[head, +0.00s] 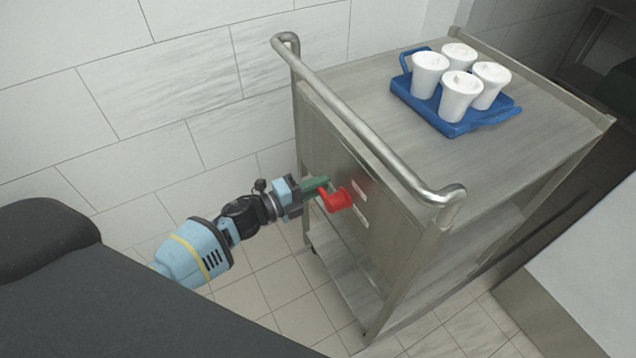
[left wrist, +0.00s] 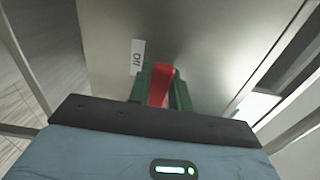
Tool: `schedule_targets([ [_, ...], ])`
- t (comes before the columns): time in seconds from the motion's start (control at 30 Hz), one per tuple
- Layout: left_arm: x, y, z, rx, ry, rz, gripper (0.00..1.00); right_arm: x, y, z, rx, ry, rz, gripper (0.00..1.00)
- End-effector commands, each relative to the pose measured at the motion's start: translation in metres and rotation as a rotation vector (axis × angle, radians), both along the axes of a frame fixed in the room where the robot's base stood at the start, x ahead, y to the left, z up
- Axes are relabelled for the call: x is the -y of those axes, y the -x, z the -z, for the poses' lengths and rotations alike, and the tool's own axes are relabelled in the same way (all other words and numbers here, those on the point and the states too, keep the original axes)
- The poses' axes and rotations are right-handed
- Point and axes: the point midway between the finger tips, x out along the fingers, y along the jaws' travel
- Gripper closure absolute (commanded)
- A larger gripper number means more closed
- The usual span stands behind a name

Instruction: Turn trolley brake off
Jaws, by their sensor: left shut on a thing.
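The trolley (head: 385,140) is a steel cart with a tubular push handle. On its end panel sits a red brake lever (head: 338,200), between two small white labels. My left gripper (head: 322,187), with green fingers, is at the lever and shut on it. In the left wrist view the red lever (left wrist: 161,86) lies between the green fingers (left wrist: 162,92). A white label (left wrist: 137,57) reading "Off" shows upside down to the left of the lever there. The fingers hide part of the lever. My right gripper is in neither view.
A blue tray (head: 452,126) with several white lidded cups (head: 461,94) stands on the trolley top. The push handle (head: 375,140) runs above the lever. A tiled wall (head: 150,90) is behind, and a pale counter (head: 590,260) stands at the right.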

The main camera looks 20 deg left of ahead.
Motion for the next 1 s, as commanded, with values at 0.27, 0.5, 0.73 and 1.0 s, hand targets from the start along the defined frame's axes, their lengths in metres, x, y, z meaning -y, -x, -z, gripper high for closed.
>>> schedule_targets([
  [0.27, -0.0003, 0.0001, 0.0029, -0.027, 0.033, -0.001, 1.00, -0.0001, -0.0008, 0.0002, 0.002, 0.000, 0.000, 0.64],
  [0.5, -0.0001, 0.0003, 0.0032, -0.030, 0.037, -0.001, 1.00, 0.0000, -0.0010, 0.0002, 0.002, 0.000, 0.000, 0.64],
  [0.73, 0.0000, 0.0005, 0.0033, -0.030, 0.036, 0.000, 0.66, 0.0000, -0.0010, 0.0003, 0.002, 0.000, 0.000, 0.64],
  [1.0, 0.0001, 0.0002, 0.0028, -0.027, 0.035, 0.000, 0.58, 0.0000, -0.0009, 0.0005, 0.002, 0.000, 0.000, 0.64],
])
